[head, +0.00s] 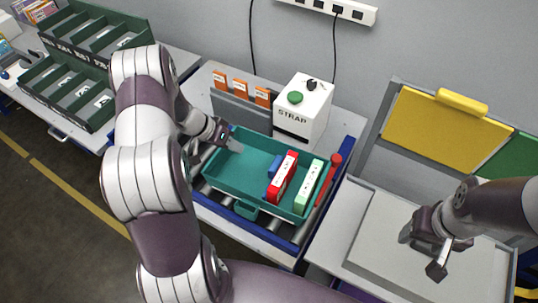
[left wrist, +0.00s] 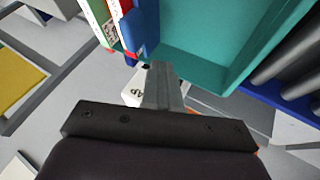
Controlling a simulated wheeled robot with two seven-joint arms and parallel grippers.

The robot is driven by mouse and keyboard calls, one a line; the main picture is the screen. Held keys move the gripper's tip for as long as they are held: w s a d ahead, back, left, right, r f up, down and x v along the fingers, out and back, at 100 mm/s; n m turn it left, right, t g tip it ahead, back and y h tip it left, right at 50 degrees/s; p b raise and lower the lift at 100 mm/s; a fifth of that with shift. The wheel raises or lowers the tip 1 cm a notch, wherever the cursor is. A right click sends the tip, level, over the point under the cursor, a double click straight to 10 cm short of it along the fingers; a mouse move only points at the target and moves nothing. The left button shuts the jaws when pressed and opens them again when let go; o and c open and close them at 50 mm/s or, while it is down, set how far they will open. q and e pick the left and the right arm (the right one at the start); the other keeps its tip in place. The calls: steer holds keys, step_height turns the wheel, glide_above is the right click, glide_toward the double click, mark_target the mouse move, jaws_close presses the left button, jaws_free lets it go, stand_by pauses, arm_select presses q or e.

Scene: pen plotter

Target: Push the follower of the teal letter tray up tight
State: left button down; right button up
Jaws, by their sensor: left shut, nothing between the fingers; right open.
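The teal letter tray (head: 222,178) sits on the roller bench; it also shows in the left wrist view (left wrist: 205,40). A small blue follower (head: 274,166) stands inside it, just left of a red-and-white block (head: 284,178); it also shows in the left wrist view (left wrist: 142,28). I cannot tell whether follower and red block touch. A pale green-and-white block (head: 309,187) stands further right. My left gripper (head: 235,146) is shut and empty at the tray's back left, apart from the follower; its fingers show in the left wrist view (left wrist: 161,88). My right gripper (head: 421,252) is open over the grey right-hand bench.
A white STRAP box (head: 303,108) stands behind the tray. A red bar (head: 328,180) lies along the tray's right side. Orange tabs (head: 241,88) stand on a grey rack behind. The tray's left floor is clear. A yellow board (head: 440,130) stands at right.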

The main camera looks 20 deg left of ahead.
mark_target(272, 164)
arm_select(q)
steer(key=d+f, duration=0.2)
steer(key=d, duration=0.1)
steer(key=w+d+f+p, duration=0.1)
steer(key=d+f, duration=0.1)
steer(key=d, duration=0.1)
steer(key=w+d+f+p, duration=0.1)
steer(key=d+f, duration=0.1)
steer(key=d, duration=0.2)
steer(key=shift+f, duration=0.3)
steer(key=shift+w, duration=0.1)
arm_select(e)
steer(key=r, duration=0.3)
steer(key=shift+w+a, duration=0.1)
steer(key=shift+a, duration=0.2)
